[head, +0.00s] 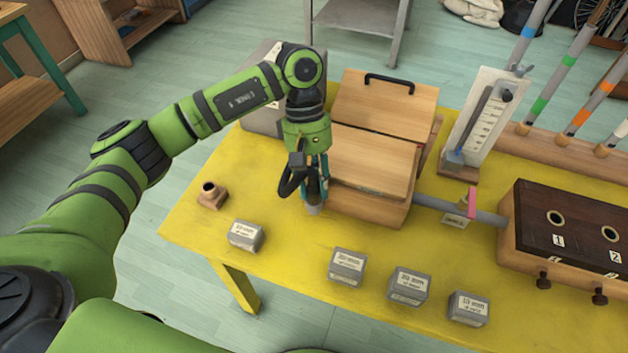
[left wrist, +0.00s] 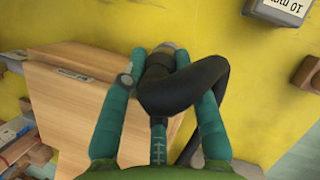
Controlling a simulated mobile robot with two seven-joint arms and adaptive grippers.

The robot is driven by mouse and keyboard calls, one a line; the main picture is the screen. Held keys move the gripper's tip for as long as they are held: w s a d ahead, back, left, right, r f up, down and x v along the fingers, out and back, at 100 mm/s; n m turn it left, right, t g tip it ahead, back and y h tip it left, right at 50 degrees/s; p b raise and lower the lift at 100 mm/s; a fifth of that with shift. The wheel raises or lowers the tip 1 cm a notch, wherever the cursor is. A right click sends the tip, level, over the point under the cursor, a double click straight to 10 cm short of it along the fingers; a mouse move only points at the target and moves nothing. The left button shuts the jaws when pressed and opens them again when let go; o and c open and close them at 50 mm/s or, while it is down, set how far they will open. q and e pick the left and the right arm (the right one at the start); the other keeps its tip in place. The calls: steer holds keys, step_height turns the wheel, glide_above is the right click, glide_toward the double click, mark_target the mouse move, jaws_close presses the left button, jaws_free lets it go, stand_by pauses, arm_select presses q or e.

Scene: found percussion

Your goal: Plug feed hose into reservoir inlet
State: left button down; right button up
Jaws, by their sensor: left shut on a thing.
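My left gripper (head: 314,200) is at the left front corner of a large wooden box (head: 370,205), pointing down, and its teal fingers (left wrist: 160,62) are shut on the end of a black hose (left wrist: 188,92). The hose has a grey tip (left wrist: 163,47) between the fingertips and loops back toward the wrist. In the head view, the hose (head: 290,178) bulges left of the gripper. The wooden box, likely the reservoir, also shows close beside the fingers in the left wrist view (left wrist: 68,112). I cannot make out its inlet or whether the tip touches anything. My right gripper is out of view.
A small wooden socket piece (head: 212,195) stands on the yellow table (head: 190,225) at left. Several grey labelled blocks (head: 347,267) line the front. A grey pipe (head: 440,204) runs right to a dark-topped box (head: 570,225). A gauge board (head: 485,115) stands behind.

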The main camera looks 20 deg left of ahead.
arm_select(q)
steer(key=c, duration=0.9)
jaws_free()
steer(key=shift+o, duration=0.2)
steer(key=shift+r, duration=0.1)
steer(key=v, duration=0.7)
steer(key=shift+r, duration=0.4)
steer(key=shift+a+r, duration=0.1)
